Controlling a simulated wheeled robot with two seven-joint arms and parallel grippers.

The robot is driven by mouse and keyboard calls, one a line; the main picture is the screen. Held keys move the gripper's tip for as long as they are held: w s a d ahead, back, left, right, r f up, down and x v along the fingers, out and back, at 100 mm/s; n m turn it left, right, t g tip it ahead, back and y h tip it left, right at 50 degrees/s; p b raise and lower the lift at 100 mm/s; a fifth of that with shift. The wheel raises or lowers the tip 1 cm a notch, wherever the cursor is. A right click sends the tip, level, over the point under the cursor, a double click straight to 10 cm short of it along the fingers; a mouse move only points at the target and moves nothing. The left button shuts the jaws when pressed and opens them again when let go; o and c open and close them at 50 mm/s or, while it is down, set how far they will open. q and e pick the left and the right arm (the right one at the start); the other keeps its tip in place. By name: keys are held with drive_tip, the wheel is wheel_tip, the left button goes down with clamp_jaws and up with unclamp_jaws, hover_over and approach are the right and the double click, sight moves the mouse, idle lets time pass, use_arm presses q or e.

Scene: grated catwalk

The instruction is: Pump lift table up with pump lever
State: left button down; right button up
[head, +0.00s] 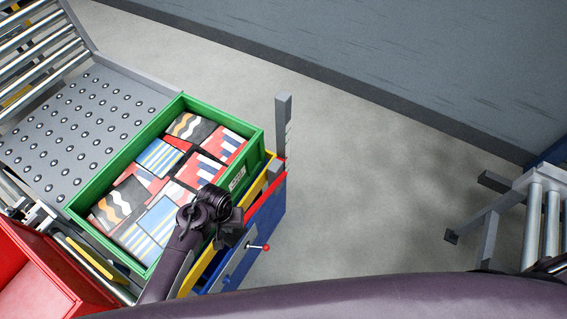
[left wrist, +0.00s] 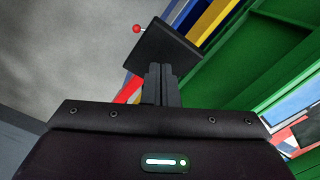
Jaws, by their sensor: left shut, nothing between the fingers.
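The lift table shows as a blue side (head: 268,222) with yellow and red edges beside it, under a green crate of patterned boxes. A thin rod with a red ball end (head: 266,247) sticks out from this side; the red ball also shows in the left wrist view (left wrist: 136,29). My left gripper (head: 232,236) is by the crate's near right corner, close to the rod. In the left wrist view its fingers (left wrist: 161,75) are shut and empty, with a flat black plate (left wrist: 165,50) just beyond them. I cannot tell whether they touch it. My right gripper is not in view.
The green crate (head: 256,153) stands beside a grey ball-transfer table (head: 85,120). A grey post (head: 283,125) rises at its right corner. A red bin (head: 50,275) is at lower left, a roller stand (head: 545,215) at right. The floor between is clear.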

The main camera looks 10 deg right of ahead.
use_arm(q)
drive_tip(key=shift+r, duration=0.15)
wheel_tip(320, 180, down, 23)
drive_tip(key=b, duration=1.7)
wheel_tip(320, 180, up, 16)
drive_tip(key=p, duration=1.6)
drive_tip(key=shift+p, duration=0.4)
wheel_tip(320, 180, up, 7)
